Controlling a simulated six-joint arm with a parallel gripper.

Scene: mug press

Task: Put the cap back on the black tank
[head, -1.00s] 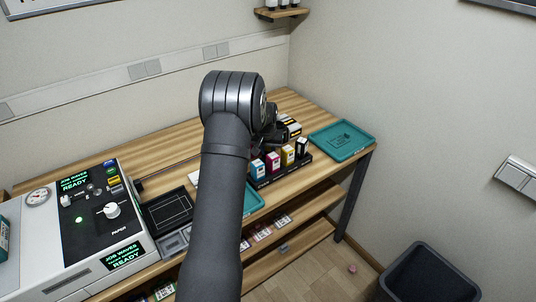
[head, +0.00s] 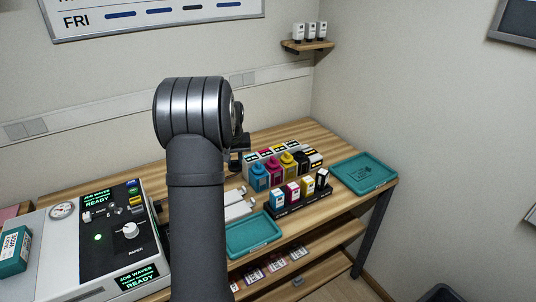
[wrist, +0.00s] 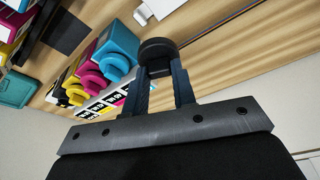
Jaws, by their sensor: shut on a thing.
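My gripper (wrist: 160,90) is shut on a round black cap (wrist: 155,48), which shows between the fingertips in the wrist view. In the head view my gripper (head: 238,155) is left of the tank row, partly hidden by my arm; the cap cannot be made out there. The black tank (head: 304,158) stands at the right end of the row, beside the yellow tank (head: 289,163). The magenta tank and cyan tank (head: 258,177) are further left. In the wrist view the cyan tank (wrist: 115,45) is nearest the cap, apart from it. The black tank is hard to make out there.
Several small ink cartons stand in a black rack (head: 300,199) in front of the tanks. Teal trays lie at the right (head: 365,174) and at the front (head: 254,235). White pieces (head: 237,204) lie left of the rack. A machine (head: 105,240) fills the left.

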